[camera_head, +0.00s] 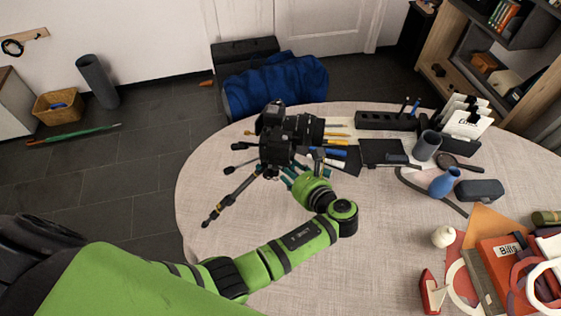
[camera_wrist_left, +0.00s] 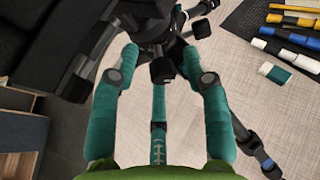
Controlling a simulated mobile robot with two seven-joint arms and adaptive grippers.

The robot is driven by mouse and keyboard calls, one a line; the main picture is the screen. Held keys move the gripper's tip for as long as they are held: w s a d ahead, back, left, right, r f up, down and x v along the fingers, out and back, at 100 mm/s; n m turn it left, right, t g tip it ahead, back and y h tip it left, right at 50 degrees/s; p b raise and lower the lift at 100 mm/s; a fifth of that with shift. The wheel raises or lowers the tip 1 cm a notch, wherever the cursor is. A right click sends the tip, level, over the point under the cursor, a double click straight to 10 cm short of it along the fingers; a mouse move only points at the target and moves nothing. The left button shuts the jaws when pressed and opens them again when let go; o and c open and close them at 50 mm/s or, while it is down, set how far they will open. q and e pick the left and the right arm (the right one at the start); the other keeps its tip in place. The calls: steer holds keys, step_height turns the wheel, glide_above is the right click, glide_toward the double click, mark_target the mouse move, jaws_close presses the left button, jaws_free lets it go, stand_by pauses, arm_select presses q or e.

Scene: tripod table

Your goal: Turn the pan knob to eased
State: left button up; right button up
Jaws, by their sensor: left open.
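A black camera (camera_head: 285,130) sits on a tripod (camera_head: 232,196) with spread legs, standing on the round cloth-covered table (camera_head: 370,265). My left gripper (camera_head: 288,180) is at the tripod head from the near side, partly hidden by my green wrist. In the left wrist view, its teal fingers (camera_wrist_left: 160,62) are spread apart. A small black knob (camera_wrist_left: 162,72) shows between the fingertips, with clear gaps at both sides. Another dark knob (camera_wrist_left: 201,28) is just beyond the right finger. I cannot tell which is the pan knob or read any setting.
Pens and markers (camera_head: 337,143) lie right of the tripod. A dark cup (camera_head: 426,146), blue vase (camera_head: 444,181) and black case (camera_head: 479,190) stand farther right. Books (camera_head: 498,258) and red-white items crowd the near right. The table between my forearm and the books is mostly clear.

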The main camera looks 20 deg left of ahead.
arm_select(q)
steer(key=shift+s+d+r, duration=0.1)
steer(key=shift+s+d, duration=0.05)
steer(key=shift+d, duration=0.2)
jaws_close()
arm_select(e)
steer(key=s+d, duration=0.3)
arm_select(q)
steer(key=n+t+b, duration=0.2)
steer(key=n+b, duration=0.2)
steer(key=b, duration=0.1)
steer(key=n+t+b, duration=0.3)
steer(key=n+b, duration=0.2)
steer(key=a+n+t+h+b, duration=0.1)
steer(key=n+t+b, duration=0.1)
steer(key=n+b, duration=0.2)
steer(key=shift+s+f+n+t+b, duration=0.3)
steer(key=shift+f+n+b, duration=0.1)
steer(key=shift+b, duration=0.65)
arm_select(e)
step_height(320, 180, down, 16)
steer(key=w+a, duration=0.1)
steer(key=shift+f, duration=0.25)
